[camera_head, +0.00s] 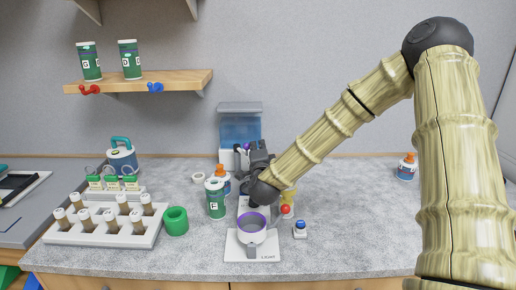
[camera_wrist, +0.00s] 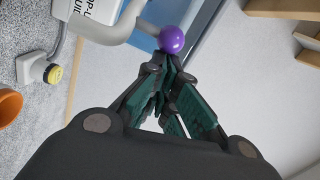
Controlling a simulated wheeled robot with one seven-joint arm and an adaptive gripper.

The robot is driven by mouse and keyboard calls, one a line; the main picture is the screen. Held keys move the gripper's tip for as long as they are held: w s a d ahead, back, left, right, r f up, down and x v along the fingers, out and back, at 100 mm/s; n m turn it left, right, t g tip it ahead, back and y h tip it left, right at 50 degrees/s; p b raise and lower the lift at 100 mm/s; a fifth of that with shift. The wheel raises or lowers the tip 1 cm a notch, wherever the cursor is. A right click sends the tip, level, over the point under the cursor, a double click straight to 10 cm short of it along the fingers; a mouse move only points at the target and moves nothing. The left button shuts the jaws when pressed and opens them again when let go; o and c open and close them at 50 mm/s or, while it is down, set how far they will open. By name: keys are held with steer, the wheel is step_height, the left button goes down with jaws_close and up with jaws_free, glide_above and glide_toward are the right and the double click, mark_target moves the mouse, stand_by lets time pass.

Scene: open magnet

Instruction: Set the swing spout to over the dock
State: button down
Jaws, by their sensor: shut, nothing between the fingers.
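The swing spout (camera_wrist: 118,36) is a curved grey pipe with a purple ball (camera_wrist: 172,39) at its end in the wrist view. In the head view a small purple spot (camera_head: 247,146) shows beside the gripper; most of the spout is hidden there. My gripper (camera_wrist: 163,66) is shut and empty, its tips right by the purple ball; I cannot tell whether they touch. In the head view my gripper (camera_head: 252,153) is in front of the blue tank (camera_head: 240,128).
Left of the plate stand a green canister (camera_head: 215,198), a green cup (camera_head: 176,221) and a white rack of vials (camera_head: 100,232). Right of it are a red ball (camera_head: 285,209) and a blue button (camera_head: 300,230). A wooden shelf (camera_head: 140,82) hangs above left. The right counter is mostly clear.

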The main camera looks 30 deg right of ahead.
steer(key=v, duration=1.2)
